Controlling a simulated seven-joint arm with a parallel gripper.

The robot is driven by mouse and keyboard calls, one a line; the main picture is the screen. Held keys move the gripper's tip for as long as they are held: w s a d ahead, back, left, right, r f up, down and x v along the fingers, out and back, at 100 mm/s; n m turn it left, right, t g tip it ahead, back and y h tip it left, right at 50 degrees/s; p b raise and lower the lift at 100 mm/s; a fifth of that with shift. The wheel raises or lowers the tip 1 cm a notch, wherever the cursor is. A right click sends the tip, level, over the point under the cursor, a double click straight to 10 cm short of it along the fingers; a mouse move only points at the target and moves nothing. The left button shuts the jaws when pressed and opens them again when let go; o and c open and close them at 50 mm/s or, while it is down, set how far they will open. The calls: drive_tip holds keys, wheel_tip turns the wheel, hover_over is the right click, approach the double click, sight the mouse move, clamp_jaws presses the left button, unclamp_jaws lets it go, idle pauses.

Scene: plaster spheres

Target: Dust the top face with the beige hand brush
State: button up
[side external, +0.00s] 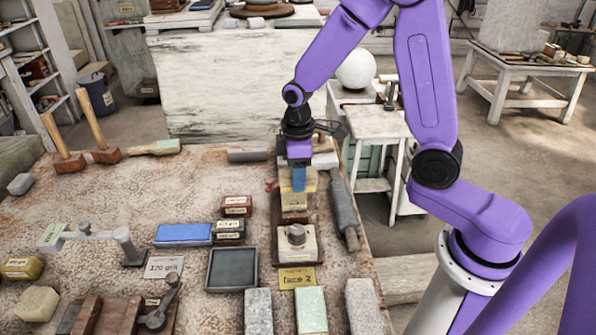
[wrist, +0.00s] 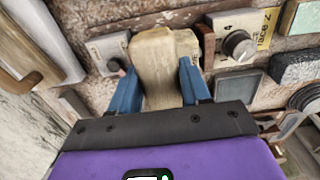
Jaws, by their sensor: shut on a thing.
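My gripper (side external: 298,178) points down at the far right part of the stone-topped bench, its blue fingers closed around a beige block-like body, which I take to be the hand brush. In the wrist view my gripper (wrist: 190,92) has a finger on each side of this beige hand brush (wrist: 163,62). In the side view the brush (side external: 294,198) shows below the fingers, partly covered by them. It is over a row of small fixtures; I cannot tell whether it touches what lies beneath. The face under it is hidden.
A pale block with a grey knob (side external: 296,236) and a "face 2" card (side external: 297,278) stand in front of the brush. A grey roller-like tool (side external: 344,212) lies close on the right. A blue block (side external: 184,235) and dark square tray (side external: 232,269) lie front left.

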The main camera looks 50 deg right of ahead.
drive_tip(key=shift+f, duration=0.25)
drive_tip(key=shift+s+d, duration=0.1)
drive_tip(key=shift+s+d, duration=0.7)
drive_tip(key=shift+w+a, duration=0.1)
drive_tip(key=shift+w+a, duration=1.5)
drive_tip(key=shift+s+d, duration=1.6)
